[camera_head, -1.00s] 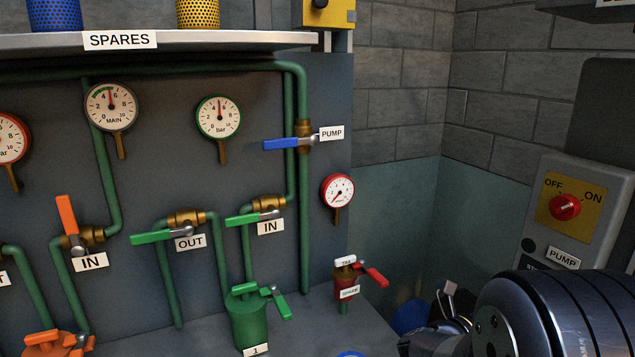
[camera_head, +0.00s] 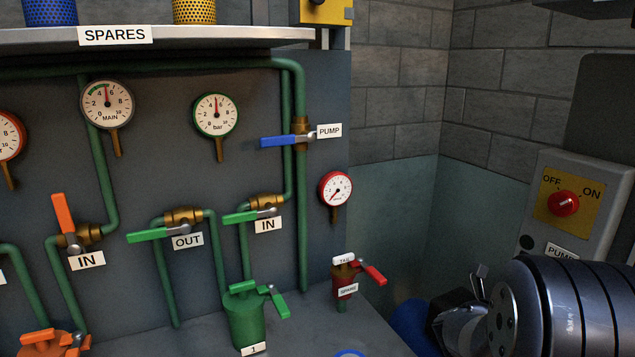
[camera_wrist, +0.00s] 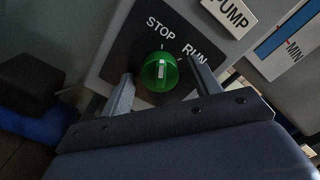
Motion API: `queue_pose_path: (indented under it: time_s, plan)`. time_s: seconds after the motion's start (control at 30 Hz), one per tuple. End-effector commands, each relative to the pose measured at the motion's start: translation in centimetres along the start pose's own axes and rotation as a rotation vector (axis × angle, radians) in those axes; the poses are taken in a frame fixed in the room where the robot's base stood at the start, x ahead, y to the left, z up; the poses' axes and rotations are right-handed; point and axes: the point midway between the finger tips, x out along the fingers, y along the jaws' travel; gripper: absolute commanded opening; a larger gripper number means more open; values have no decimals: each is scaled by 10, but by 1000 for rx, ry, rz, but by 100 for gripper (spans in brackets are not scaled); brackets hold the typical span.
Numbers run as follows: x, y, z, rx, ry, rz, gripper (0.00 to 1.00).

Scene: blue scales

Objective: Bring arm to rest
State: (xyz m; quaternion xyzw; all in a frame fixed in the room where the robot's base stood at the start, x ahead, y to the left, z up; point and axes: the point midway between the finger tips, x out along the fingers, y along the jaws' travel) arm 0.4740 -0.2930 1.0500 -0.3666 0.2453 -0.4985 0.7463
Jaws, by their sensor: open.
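My gripper (camera_wrist: 158,85) is open and empty in the wrist view, with one finger on each side of a green knob (camera_wrist: 158,73). I cannot tell whether the fingers touch the knob. The knob sits on a dark plate marked STOP and RUN, and its white mark points roughly up the picture, towards the STOP side. In the head view, my arm (camera_head: 570,312) fills the lower right corner, and only a small part of my gripper shows at its left end.
A grey pump box (camera_head: 594,185) with a red OFF/ON switch (camera_head: 563,203) stands just above my arm. To the left, a wall panel carries green pipes, gauges and valve levers. A red spare valve (camera_head: 344,277) and a green canister (camera_head: 245,322) stand on the bench. A blue object (camera_wrist: 40,124) lies left of my gripper.

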Motion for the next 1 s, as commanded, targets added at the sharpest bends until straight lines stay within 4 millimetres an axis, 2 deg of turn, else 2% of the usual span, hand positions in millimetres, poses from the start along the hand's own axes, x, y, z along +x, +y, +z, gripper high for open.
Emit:
queue_pose_path:
  time_s: [0.03,1.0]
  plan:
    - [0,5,-4,40,-1,-1,59]
    - [-1,5,-3,785,-1,-1,59]
